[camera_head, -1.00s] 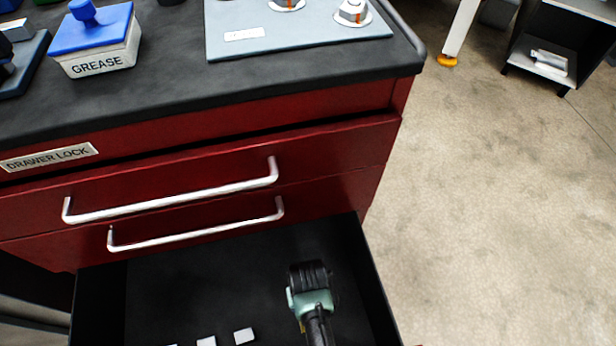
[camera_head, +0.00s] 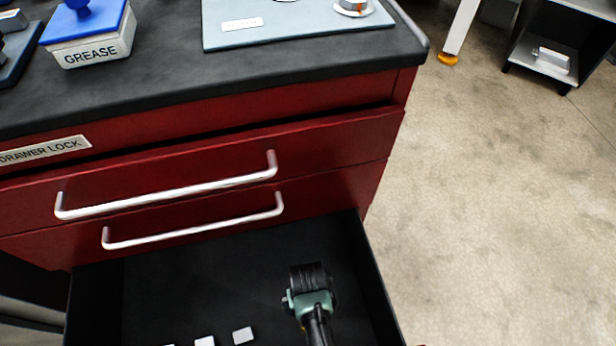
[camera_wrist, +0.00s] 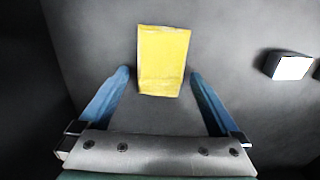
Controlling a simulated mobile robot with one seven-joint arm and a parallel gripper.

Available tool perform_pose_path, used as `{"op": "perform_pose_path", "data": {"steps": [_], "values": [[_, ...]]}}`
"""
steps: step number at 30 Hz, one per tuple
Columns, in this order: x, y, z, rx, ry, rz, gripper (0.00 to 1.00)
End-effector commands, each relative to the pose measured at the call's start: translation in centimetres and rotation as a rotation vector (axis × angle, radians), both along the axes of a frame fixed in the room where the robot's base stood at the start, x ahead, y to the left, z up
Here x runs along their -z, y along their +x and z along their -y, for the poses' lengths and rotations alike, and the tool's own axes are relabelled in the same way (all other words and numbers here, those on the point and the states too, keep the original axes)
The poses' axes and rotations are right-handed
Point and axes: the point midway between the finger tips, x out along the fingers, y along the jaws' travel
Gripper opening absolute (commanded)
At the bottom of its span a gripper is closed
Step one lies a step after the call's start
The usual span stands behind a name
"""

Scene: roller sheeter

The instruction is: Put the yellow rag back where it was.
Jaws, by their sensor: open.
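The yellow rag (camera_wrist: 163,60) shows in the wrist view as a flat-looking yellow block on a dark grey surface. My gripper (camera_wrist: 160,75) is open, its two blue fingers apart, one on each side of the rag's lower part. I see a gap between the rag and each finger and cannot tell the height between them. In the head view my gripper's wrist end (camera_head: 312,290) is over the open black drawer (camera_head: 190,285). The fingers and the rag are hidden there.
Several small white blocks lie in the drawer, one (camera_head: 243,335) left of my arm; a white block (camera_wrist: 290,66) shows at right in the wrist view. Two shut red drawers with handles (camera_head: 195,220) are above. A grease box (camera_head: 90,45) stands on the black worktop (camera_head: 150,95).

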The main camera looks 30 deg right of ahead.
Motion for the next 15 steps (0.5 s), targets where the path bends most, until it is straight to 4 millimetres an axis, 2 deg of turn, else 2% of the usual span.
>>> {"op": "perform_pose_path", "data": {"steps": [5,15], "values": [[-1.9,0.0,0.0,0.000,0.000,0.001,0.98],[-9.2,0.0,0.0,0.000,-0.001,0.002,0.98]]}}
